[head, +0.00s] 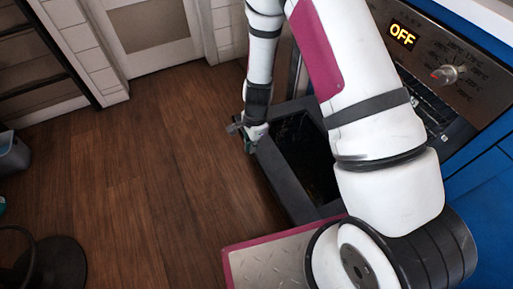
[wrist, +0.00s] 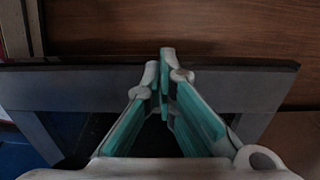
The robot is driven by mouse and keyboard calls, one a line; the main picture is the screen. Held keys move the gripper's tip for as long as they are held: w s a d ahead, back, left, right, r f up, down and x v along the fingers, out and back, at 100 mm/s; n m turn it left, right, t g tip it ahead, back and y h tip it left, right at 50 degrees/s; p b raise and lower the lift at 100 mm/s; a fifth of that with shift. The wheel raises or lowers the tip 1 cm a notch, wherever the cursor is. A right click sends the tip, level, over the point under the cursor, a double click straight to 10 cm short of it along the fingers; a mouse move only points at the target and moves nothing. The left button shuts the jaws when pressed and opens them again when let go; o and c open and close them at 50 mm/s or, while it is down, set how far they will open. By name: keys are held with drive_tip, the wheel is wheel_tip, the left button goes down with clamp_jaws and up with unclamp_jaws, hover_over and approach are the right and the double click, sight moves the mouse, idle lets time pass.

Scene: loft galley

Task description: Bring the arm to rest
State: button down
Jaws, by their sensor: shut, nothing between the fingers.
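My arm reaches from the lower right of the head view up and then down toward the oven. My gripper (wrist: 163,85) shows in the wrist view with its teal-padded fingers together at the tips and nothing between them. In the head view my gripper (head: 247,143) is small, beside the outer edge of the lowered oven door (head: 277,178). In the wrist view the door's dark edge (wrist: 235,84) lies beyond and below the fingers. I cannot tell whether they touch it.
The oven (head: 466,88) stands at the right; its display (head: 403,34) reads OFF. Blue cabinet fronts (head: 483,187) flank it. The wooden floor (head: 140,170) is open to the left. A dark round base (head: 55,265) is at the lower left, and a white door (head: 150,35) stands at the back.

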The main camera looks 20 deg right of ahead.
drive_tip(key=a+r+p, duration=0.1)
drive_tip(key=a+r, duration=0.2)
drive_tip(key=r, duration=0.1)
drive_tip(key=shift+s+a+r+p, duration=0.35)
drive_tip(key=shift+s+a+p, duration=0.05)
